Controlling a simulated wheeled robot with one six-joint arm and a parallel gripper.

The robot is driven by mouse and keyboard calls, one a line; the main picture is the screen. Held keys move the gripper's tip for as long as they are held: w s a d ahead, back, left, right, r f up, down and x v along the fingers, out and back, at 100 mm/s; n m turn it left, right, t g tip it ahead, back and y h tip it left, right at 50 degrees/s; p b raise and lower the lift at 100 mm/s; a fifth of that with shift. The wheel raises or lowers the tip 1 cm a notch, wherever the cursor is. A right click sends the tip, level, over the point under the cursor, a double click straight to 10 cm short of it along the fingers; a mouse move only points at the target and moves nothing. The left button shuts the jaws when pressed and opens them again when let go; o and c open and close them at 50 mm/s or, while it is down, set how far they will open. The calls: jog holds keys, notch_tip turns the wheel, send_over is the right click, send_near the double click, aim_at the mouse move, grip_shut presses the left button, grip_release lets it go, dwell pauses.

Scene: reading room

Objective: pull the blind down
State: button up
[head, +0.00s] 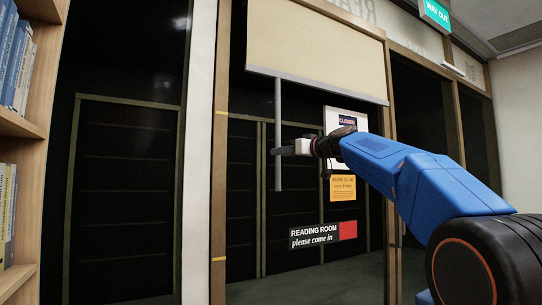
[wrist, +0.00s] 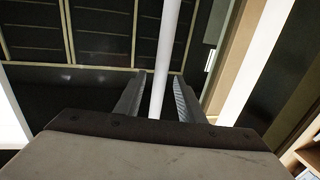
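The cream blind (head: 318,45) is partly lowered over the top of the glass door, with a grey bar along its bottom edge. A straight grey pull rod (head: 278,105) hangs from that bar near its left end. My gripper (head: 277,148) is at the rod, below its middle. In the wrist view, the pale rod (wrist: 165,60) stands between the two fingers of my gripper (wrist: 157,100), with a gap visible on each side. The fingers are open.
Behind the rod, the glass carries a yellow notice (head: 343,188) and a "Reading Room" sign (head: 323,235). A wooden bookshelf (head: 22,125) stands at the left. A green exit sign (head: 435,15) is at upper right. Space below the rod looks clear.

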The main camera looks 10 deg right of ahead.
jog(key=x, duration=0.6)
jog(key=shift+w+a, duration=0.2)
jog(key=shift+w, duration=0.15)
grip_shut()
